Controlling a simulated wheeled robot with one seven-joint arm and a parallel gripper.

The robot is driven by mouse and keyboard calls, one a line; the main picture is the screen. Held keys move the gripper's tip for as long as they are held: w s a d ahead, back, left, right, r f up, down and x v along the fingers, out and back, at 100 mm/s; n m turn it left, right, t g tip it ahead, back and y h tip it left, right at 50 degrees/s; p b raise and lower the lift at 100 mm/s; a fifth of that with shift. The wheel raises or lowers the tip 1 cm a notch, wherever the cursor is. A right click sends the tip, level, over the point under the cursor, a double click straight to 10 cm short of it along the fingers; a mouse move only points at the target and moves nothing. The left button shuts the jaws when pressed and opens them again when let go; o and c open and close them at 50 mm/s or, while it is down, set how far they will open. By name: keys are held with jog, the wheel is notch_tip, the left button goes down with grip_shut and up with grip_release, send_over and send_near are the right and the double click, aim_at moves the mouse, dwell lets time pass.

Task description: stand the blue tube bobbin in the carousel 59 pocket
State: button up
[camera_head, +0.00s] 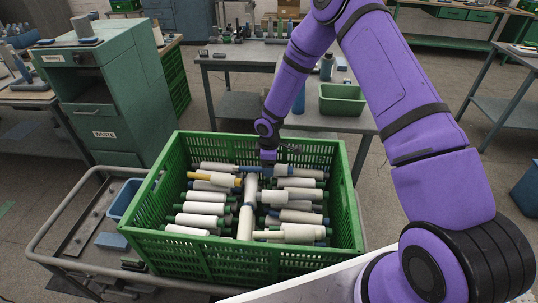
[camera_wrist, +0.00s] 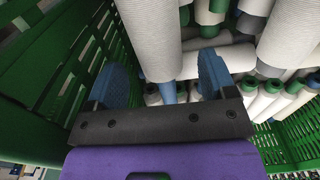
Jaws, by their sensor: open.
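My gripper (camera_head: 268,156) is over the far half of a green crate (camera_head: 200,262), low above the bobbins. In the wrist view its two blue fingers (camera_wrist: 166,64) are apart. A large white-wound bobbin (camera_wrist: 150,38) lies between and beyond them, with a blue tube end (camera_wrist: 168,92) showing below its winding. I cannot tell whether the fingers touch it. In the head view a white bobbin (camera_head: 247,210) lies lengthwise down the crate's middle, between two rows of bobbins. Several tubes show blue, green or yellow ends. I cannot make out a carousel pocket marked 59.
The crate's slatted wall (camera_wrist: 65,60) is close on the left in the wrist view. The crate sits on a railed cart (camera_head: 65,232). Behind it stands a grey table (camera_head: 225,62) with a green bin (camera_head: 342,99). A green cabinet (camera_head: 108,95) marked WASTE is at left.

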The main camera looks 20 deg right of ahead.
jog(key=shift+f, duration=1.3)
jog(key=c, duration=1)
jog(key=shift+r, duration=0.1)
notch_tip(320, 180, up, 16)
jog(key=shift+f, duration=0.1)
dwell(0.6)
